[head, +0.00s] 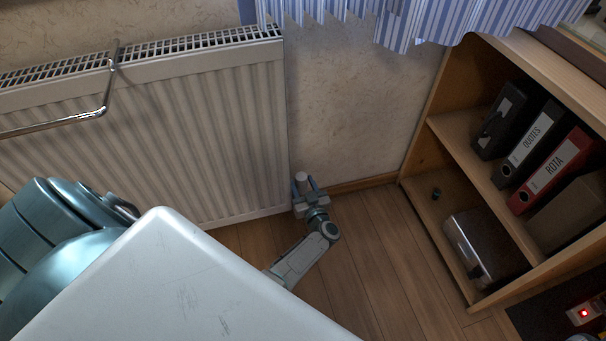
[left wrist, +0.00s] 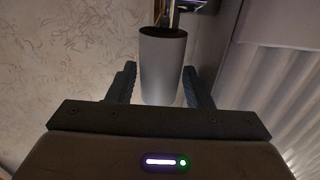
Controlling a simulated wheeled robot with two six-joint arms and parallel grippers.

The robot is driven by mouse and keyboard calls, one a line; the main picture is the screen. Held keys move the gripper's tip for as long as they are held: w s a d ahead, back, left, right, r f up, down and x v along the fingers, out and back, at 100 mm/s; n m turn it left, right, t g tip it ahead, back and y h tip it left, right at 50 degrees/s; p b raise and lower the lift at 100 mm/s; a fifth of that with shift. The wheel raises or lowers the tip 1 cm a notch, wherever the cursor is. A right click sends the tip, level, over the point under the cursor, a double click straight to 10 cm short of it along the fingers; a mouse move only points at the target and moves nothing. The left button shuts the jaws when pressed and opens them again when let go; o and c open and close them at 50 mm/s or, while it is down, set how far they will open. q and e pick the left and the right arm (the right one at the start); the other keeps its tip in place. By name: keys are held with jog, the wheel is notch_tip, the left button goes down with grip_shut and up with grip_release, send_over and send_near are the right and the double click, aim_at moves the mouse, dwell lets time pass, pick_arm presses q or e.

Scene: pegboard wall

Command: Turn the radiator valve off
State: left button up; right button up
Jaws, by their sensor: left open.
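The radiator valve's white cylindrical knob (head: 301,177) is at the lower right corner of the white radiator (head: 150,130). My left gripper (head: 305,185) is low by the wall, at the knob. In the left wrist view the knob (left wrist: 163,68) stands between the two dark fingers of my left gripper (left wrist: 160,82). The fingers are open, one on each side of it. I cannot tell whether either finger touches it. A metal fitting (left wrist: 167,14) shows beyond the knob. My right gripper is not in view.
A wooden shelf unit (head: 415,165) with binders (head: 534,143) and a metal box (head: 484,246) stands at the right. A chrome rail (head: 60,123) sticks out at the radiator. A striped curtain (head: 430,20) hangs above. Wooden floor (head: 375,230) lies open between radiator and shelf.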

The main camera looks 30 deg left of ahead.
pick_arm(q)
jog(key=c, duration=0.7)
